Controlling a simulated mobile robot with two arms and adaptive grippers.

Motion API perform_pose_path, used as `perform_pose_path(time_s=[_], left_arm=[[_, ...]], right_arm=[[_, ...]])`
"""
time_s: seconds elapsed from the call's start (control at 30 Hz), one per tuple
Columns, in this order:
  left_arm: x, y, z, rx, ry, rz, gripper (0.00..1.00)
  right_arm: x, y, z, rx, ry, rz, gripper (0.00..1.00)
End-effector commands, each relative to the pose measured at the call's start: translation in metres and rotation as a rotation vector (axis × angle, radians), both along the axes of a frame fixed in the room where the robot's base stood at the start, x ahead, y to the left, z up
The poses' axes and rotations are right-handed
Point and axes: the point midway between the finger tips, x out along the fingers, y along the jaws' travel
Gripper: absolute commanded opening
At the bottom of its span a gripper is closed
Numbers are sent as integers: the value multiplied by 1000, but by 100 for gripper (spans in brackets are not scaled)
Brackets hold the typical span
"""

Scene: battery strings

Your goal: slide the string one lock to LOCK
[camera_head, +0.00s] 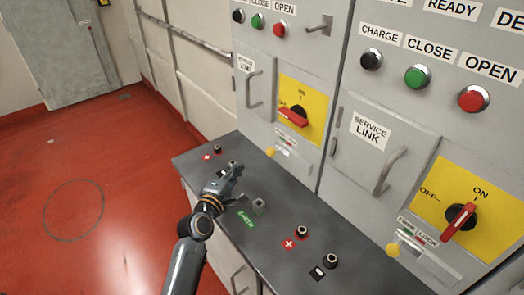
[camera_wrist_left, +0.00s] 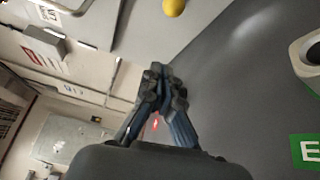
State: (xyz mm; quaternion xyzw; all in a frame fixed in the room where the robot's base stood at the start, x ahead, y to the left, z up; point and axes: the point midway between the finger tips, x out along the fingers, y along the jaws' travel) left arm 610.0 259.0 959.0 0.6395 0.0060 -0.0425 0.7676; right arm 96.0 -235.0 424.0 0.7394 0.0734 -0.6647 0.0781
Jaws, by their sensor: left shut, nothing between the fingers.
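The lock slider of the left cabinet (camera_head: 284,152) is a small plate under the yellow switch panel, with a yellow knob (camera_head: 270,152) at its left end. The knob also shows at the top of the left wrist view (camera_wrist_left: 173,7). The small print at this lock is too fine to read in the head view. My left gripper (camera_head: 236,167) is shut and empty above the dark counter, left of the knob and apart from it. Its closed fingertips show in the left wrist view (camera_wrist_left: 165,80). My right gripper is not in view.
The left red switch handle (camera_head: 293,117) lies sideways. The right cabinet has its own lock with a yellow knob (camera_head: 393,250) marked FREE and LOCK. Several terminals, including a black one (camera_head: 330,261), stand on the counter (camera_head: 280,275). Door handles (camera_head: 389,172) stick out.

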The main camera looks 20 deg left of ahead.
Motion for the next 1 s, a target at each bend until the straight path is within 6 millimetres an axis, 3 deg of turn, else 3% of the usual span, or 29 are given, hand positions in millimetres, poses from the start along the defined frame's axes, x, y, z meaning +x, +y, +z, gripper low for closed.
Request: perform_pose_path(time_s=[0.23,0.6,0.77,0.83,1.0], left_arm=[[7,-1,0,1,0,-1,0],[74,-4,-3,1,0,-2,0],[102,-6,-6,2,0,-1,0],[95,-19,0,-2,3,-3,0],[88,-36,3,0,1,0,0]], right_arm=[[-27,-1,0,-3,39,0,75],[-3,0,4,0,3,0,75],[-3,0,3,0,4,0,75],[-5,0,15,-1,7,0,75],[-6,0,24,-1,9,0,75]])
